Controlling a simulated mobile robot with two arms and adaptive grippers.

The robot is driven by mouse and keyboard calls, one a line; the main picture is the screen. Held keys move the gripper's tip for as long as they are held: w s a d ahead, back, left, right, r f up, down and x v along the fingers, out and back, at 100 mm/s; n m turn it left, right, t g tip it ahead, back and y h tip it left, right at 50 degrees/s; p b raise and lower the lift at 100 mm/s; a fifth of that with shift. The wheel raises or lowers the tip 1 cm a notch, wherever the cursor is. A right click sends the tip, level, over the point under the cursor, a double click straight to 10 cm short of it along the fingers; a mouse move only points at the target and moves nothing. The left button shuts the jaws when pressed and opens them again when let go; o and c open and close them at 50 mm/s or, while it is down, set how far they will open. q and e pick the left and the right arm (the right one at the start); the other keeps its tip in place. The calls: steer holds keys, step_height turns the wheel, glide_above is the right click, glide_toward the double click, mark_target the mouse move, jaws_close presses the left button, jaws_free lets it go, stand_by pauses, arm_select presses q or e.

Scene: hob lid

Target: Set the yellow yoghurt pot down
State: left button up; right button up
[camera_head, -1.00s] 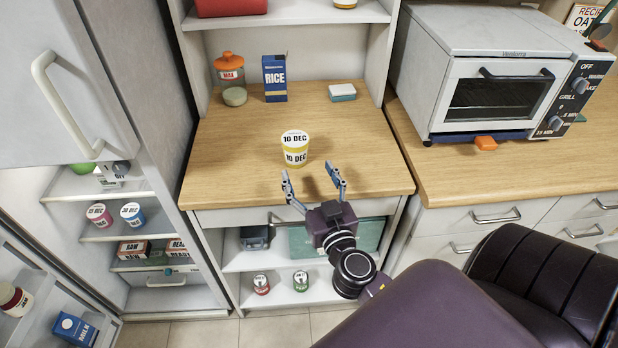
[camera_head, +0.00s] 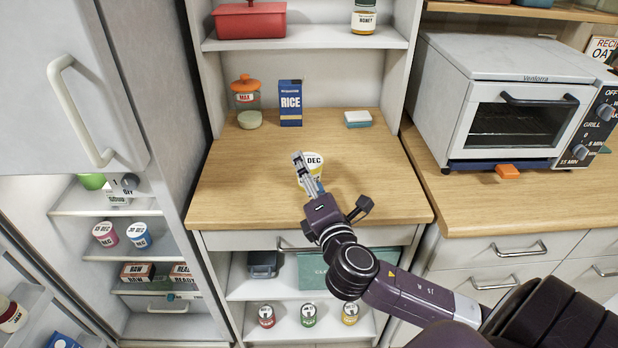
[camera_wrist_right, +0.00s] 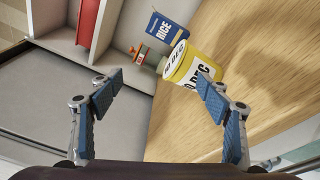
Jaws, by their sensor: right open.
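The yellow yoghurt pot (camera_head: 317,161) stands upright on the wooden counter (camera_head: 245,190), with a white lid and a label reading "10 DEC". In the head view it is partly hidden behind a finger of my right gripper (camera_head: 331,181). My right gripper is open and empty, turned sideways just in front of the pot. In the right wrist view the pot (camera_wrist_right: 194,72) shows beyond the fingertips (camera_wrist_right: 158,80), nearer the right finger. I cannot tell whether that finger touches it. My left gripper is not in view.
A rice box (camera_head: 290,103), an orange-lidded jar (camera_head: 246,92) and a sponge (camera_head: 357,119) stand at the back of the counter. An open fridge (camera_head: 165,215) is on the left. A toaster oven (camera_head: 515,110) is on the right. The counter's left and right are clear.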

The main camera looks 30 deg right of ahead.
mark_target(309, 160)
steer(key=n, duration=0.2)
steer(key=shift+w+f+n, duration=0.1)
steer(key=shift+f+n, duration=0.05)
steer(key=shift+n, duration=0.25)
steer(key=n, duration=0.1)
steer(key=n+b, duration=0.1)
steer(key=n, duration=0.2)
steer(key=shift+d+f+n+g, duration=0.2)
steer(key=shift+f+n+g, duration=0.05)
steer(key=shift+n+g, duration=0.15)
steer(key=n, duration=0.3)
steer(key=n+b, duration=0.1)
steer(key=shift+d+f+n+g, duration=0.3)
steer(key=shift+f+n, duration=0.05)
steer(key=shift+n, duration=0.05)
steer(key=x, duration=0.6)
steer(key=shift+w+d+p, duration=0.15)
steer(key=shift+d+p, duration=0.25)
steer(key=shift+d, duration=0.1)
steer(key=shift+w+d+f, duration=0.1)
steer(key=shift+w+f, duration=0.05)
steer(key=shift+w, duration=0.25)
steer(key=c, duration=1.3)
steer(key=shift+c, duration=1.3)
